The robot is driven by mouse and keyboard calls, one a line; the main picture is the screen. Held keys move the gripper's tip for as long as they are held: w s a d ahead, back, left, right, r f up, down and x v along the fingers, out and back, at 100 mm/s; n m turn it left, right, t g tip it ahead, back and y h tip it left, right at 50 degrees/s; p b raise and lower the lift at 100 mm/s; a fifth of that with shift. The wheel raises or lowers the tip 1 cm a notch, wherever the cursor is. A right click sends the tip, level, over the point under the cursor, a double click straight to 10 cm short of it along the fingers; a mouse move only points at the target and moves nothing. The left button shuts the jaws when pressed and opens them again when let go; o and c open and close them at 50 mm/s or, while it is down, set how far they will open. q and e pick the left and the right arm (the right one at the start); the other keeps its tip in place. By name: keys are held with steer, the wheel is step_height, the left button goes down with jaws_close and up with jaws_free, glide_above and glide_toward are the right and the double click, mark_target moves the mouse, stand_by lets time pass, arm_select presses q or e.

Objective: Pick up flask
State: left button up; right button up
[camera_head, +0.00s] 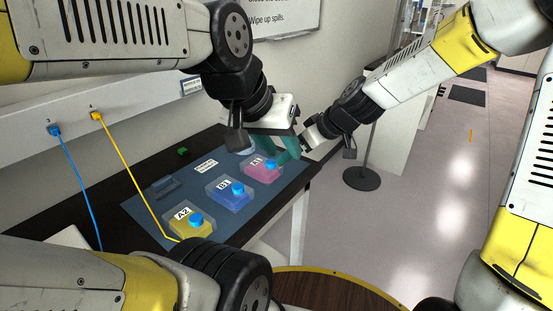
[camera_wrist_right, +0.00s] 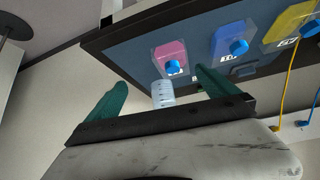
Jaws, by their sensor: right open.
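Three flat flasks with blue caps lie on the blue mat: a pink one labelled A1 (camera_head: 261,171), a blue one labelled B1 (camera_head: 231,194) and a yellow one labelled A2 (camera_head: 190,223). In the right wrist view the pink flask (camera_wrist_right: 170,53), blue flask (camera_wrist_right: 230,42) and yellow flask (camera_wrist_right: 290,22) show beyond my fingers. My left gripper (camera_head: 284,150) has teal fingers just behind the pink flask; its jaw gap is unclear. My right gripper (camera_wrist_right: 163,93) is open and empty, its fingers apart. In the head view its fingers are hard to separate from the left's.
A clear ribbed container (camera_wrist_right: 162,98) stands near the pink flask. The blue mat (camera_head: 150,207) lies on a dark table (camera_head: 75,215). Yellow and blue cables (camera_head: 130,165) cross the left side. A round black stand base (camera_head: 361,179) is on the floor at right.

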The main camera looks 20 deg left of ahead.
steer(key=n+y, duration=0.1)
glide_toward(262, 164)
steer(key=shift+w+a+f+g, duration=0.15)
steer(key=shift+w+a+f, duration=0.2)
steer(key=shift+f, duration=0.25)
steer(key=shift+w+a+f+g, duration=0.15)
steer(key=shift+w+a+f, duration=0.1)
steer(key=shift+a+f, duration=0.25)
steer(key=x, duration=0.7)
steer(key=shift+s+f, duration=0.1)
steer(key=shift+f, duration=0.05)
steer(key=c, duration=1.5)
